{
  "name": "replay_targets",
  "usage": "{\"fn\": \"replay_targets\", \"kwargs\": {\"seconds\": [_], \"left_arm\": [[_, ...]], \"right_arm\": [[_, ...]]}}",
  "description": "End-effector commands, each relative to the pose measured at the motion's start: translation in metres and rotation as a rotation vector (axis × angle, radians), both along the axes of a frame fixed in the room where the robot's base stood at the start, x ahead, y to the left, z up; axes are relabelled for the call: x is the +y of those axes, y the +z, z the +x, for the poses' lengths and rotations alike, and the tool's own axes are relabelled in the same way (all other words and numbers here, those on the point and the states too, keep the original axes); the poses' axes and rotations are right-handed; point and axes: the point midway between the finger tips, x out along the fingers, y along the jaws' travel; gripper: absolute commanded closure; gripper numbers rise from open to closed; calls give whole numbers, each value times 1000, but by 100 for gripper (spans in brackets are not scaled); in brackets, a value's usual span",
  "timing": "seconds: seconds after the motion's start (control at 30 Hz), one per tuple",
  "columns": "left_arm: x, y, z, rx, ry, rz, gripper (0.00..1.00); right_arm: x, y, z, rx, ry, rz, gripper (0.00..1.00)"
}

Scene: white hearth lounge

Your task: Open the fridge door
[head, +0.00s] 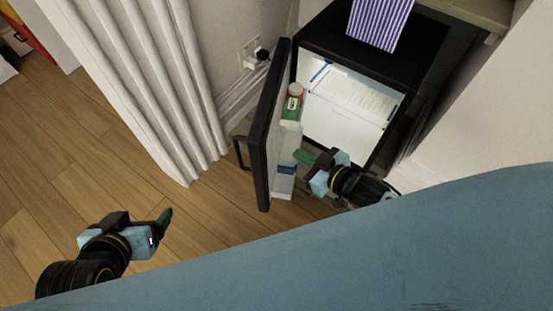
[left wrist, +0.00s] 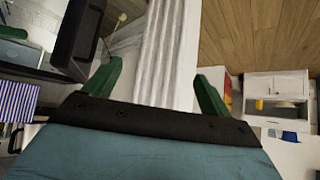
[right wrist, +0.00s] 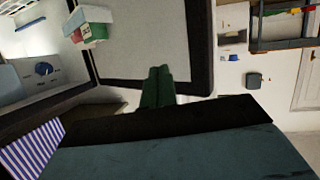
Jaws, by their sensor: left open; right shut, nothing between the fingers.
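The small black fridge (head: 345,55) stands at the upper right in the head view, its white lit inside showing. Its door (head: 264,135) stands wide open, swung out to the left, with a black handle (head: 240,154) on its outer face. My right gripper (head: 301,157) is shut and empty at the inner side of the door; I cannot tell whether it touches it. In the right wrist view its green fingers (right wrist: 157,87) are together in front of the door's inner panel (right wrist: 145,40). My left gripper (head: 164,219) is open and empty, low over the floor at left, away from the fridge.
A blue-striped object (head: 380,20) stands on the fridge top. A white curtain (head: 150,80) hangs left of the door, and a plug (head: 262,54) is in the wall. The wooden floor (head: 60,160) at left is clear.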

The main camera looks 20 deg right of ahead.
Motion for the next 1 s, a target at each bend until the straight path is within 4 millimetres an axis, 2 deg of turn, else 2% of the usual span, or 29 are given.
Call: {"fn": "replay_targets", "kwargs": {"seconds": [0.17,0.3,0.5,0.6,0.77,1.0], "left_arm": [[-10,18,17,-134,-13,-36,16],[-15,32,26,-225,-20,-60,16],[-20,46,33,-307,-27,-82,16],[-21,50,35,-326,-28,-88,16],[-24,58,39,-379,-32,-102,16],[-34,88,52,-576,-48,-156,16]], "right_arm": [[-12,-10,-4,-134,218,100,100],[-29,-12,-20,-182,383,181,100],[-53,-11,-40,-197,538,261,100],[-58,-9,-46,-196,572,283,100],[-50,-8,-42,-200,586,293,100],[-14,-9,-23,-202,584,292,100]]}}
